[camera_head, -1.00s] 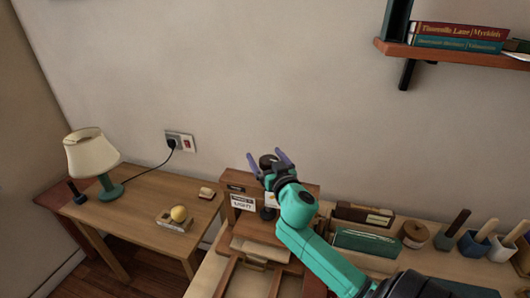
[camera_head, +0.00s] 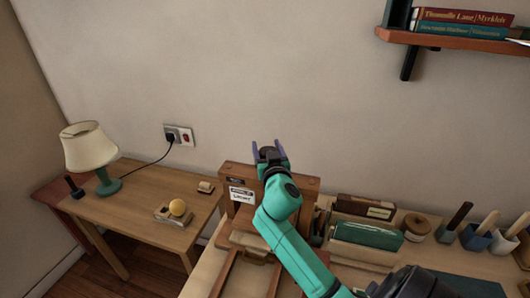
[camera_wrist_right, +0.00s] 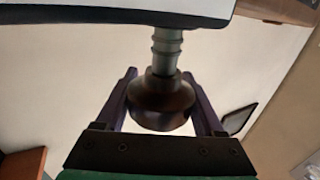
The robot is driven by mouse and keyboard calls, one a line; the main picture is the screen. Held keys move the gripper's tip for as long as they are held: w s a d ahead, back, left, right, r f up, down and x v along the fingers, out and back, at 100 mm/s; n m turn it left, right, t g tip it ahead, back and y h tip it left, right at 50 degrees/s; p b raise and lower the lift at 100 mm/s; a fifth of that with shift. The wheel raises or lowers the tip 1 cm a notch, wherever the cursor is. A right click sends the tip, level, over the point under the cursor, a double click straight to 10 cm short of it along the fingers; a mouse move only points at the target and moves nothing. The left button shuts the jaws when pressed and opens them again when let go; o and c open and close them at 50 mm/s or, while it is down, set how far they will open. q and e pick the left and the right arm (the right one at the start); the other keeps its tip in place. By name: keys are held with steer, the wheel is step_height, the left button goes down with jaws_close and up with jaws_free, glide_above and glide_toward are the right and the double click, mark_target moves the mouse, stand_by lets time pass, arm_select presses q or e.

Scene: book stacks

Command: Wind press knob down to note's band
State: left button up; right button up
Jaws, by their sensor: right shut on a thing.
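The wooden press (camera_head: 300,186) stands on the bench, with a white note (camera_head: 241,195) on its front. The note seems to read "LIGHT", but its small print is unclear. My right gripper (camera_head: 268,148) is at the top of the press, its purple fingers pointing up and away. In the right wrist view, the dark round knob (camera_wrist_right: 162,103) sits between the two fingers of my right gripper (camera_wrist_right: 163,85), which is shut on it. A ridged grey screw (camera_wrist_right: 167,48) joins the knob. The note's band cannot be made out. My left gripper is not in view.
Right of the press stand a green box (camera_head: 368,234), a twine spool (camera_head: 416,226) and tool pots (camera_head: 475,237). A bookshelf (camera_head: 450,40) hangs above right.

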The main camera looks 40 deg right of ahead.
steer(key=shift+r, duration=0.1)
steer(key=o, duration=1.4)
steer(key=shift+c, duration=0.2)
steer(key=b+v, duration=0.2)
steer(key=v, duration=1.2)
steer(key=shift+s+a, duration=0.2)
steer(key=shift+s, duration=0.15)
